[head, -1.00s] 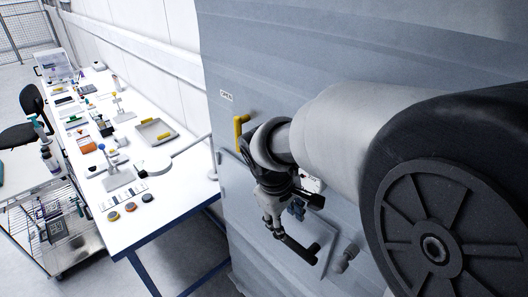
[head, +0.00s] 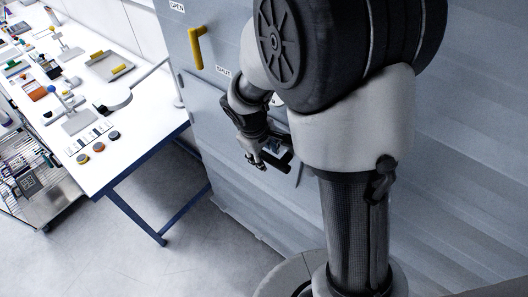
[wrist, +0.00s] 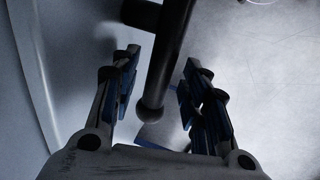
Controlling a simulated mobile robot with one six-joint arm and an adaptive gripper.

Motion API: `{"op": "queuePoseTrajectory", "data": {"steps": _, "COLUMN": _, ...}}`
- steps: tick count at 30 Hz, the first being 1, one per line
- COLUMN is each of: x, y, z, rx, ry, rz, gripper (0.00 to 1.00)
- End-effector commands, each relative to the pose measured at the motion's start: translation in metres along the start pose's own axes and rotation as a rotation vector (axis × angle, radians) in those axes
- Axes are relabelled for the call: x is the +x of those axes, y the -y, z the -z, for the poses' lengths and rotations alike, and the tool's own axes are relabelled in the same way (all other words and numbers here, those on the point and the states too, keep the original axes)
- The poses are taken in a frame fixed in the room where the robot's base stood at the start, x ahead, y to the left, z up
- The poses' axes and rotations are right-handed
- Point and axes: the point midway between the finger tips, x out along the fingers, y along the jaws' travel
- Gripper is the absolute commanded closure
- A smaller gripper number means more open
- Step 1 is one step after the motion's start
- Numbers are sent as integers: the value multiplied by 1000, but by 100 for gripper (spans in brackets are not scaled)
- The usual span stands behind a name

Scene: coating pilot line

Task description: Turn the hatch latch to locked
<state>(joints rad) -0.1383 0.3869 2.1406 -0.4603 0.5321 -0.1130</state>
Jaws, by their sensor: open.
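In the wrist view a dark bar with a rounded end, seemingly the latch lever (wrist: 158,85), runs down between the two fingers of my gripper (wrist: 160,62). My gripper is open, with a finger on each side of the bar and visible gaps to both. A dark block joins the bar near the top of the picture. In the head view my gripper (head: 260,158) is at the front of the grey cabinet (head: 225,110). My arm hides most of the hatch area there, and the latch's lock markings cannot be read.
A yellow handle (head: 195,48) is on the cabinet, between labels OPEN (head: 177,6) and SHUT (head: 223,71). A white bench (head: 135,115) with blue legs and several small items stands left. A wire cart (head: 35,190) is farther left. Floor below the bench is clear.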

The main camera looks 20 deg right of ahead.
Motion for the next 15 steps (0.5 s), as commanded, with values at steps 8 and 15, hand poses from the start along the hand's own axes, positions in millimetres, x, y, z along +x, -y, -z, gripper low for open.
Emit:
{"op": "queuePoseTrajectory", "data": {"steps": 8, "x": 0, "y": 0, "z": 0, "rx": 0, "ry": 1, "rz": 0, "gripper": 72}}
{"op": "queuePoseTrajectory", "data": {"steps": 15, "x": 0, "y": 0, "z": 0, "rx": 0, "ry": 1, "rz": 0, "gripper": 88}}
